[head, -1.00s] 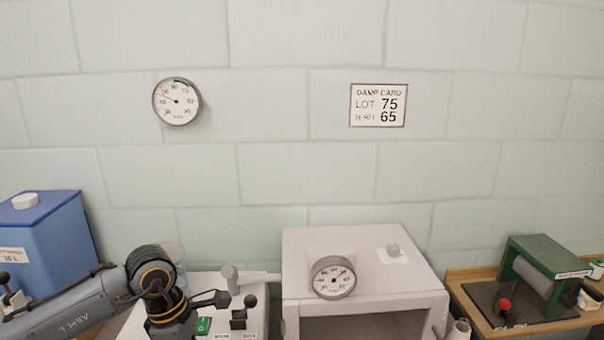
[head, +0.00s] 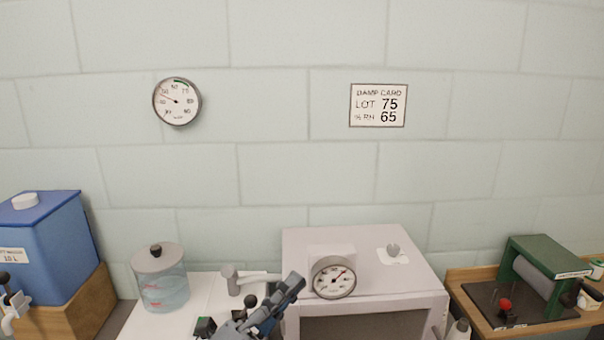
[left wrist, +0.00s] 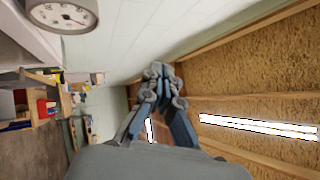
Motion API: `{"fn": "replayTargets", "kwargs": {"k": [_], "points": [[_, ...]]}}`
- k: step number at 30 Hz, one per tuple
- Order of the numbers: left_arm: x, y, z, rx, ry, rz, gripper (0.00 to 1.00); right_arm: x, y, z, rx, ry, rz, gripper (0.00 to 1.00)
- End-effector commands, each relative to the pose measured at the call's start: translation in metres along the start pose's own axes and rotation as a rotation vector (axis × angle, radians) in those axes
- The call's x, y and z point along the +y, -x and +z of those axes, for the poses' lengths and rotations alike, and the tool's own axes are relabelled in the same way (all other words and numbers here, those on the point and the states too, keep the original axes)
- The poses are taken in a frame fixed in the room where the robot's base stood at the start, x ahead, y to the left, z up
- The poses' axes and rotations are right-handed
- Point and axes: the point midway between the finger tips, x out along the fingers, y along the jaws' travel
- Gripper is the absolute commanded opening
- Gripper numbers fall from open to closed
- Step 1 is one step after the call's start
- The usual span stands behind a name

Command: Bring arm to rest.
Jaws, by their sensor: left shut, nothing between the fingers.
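My left gripper (head: 294,281) rises from the bottom edge of the head view, in front of the white cabinet's left side. In the left wrist view its dark grey fingers (left wrist: 158,70) meet at the tips. It is shut and holds nothing. The rest of my left arm is mostly below the picture. My right gripper is in neither view.
A white cabinet (head: 377,284) with a dial gauge (head: 334,277) stands at centre. A lidded clear jar (head: 163,287) stands on the white surface at left, with a blue tank (head: 45,245) beyond. A green roller device (head: 541,262) sits right.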

Motion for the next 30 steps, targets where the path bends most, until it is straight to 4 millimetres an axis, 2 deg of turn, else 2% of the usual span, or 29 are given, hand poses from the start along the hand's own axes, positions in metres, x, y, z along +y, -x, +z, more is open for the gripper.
{"fn": "replayTargets", "kwargs": {"k": [3,5,6,8,10,12,15,18,21,27,28,30], "points": [[0.029,0.036,0.049,-0.326,0.282,0.087,0.0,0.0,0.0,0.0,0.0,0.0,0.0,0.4],[0.049,0.063,0.069,-0.488,0.42,0.141,0.0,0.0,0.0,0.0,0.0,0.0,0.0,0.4],[0.065,0.084,0.079,-0.597,0.509,0.181,0.0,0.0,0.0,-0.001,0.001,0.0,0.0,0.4],[0.089,0.12,0.088,-0.758,0.641,0.248,0.0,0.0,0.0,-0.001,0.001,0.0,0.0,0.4],[0.117,0.166,0.089,-0.941,0.785,0.333,0.0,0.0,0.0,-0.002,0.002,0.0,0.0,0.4],[0.142,0.213,0.08,-1.111,0.916,0.422,0.0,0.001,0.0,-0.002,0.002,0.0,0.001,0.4],[0.165,0.271,0.058,-1.313,1.064,0.54,0.0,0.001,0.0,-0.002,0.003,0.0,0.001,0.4],[0.176,0.317,0.032,-1.472,1.172,0.642,0.0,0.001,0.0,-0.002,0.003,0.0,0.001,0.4],[0.181,0.354,0.005,-1.602,1.256,0.734,0.0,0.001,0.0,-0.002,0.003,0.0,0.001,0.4],[0.176,0.413,-0.048,-1.816,1.384,0.904,0.0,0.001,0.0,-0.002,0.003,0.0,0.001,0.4],[0.179,0.419,-0.053,-1.837,1.394,0.922,0.0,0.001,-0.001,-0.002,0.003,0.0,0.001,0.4],[0.204,0.423,-0.049,-1.833,1.385,0.925,0.0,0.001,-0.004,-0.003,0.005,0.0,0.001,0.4]]}}
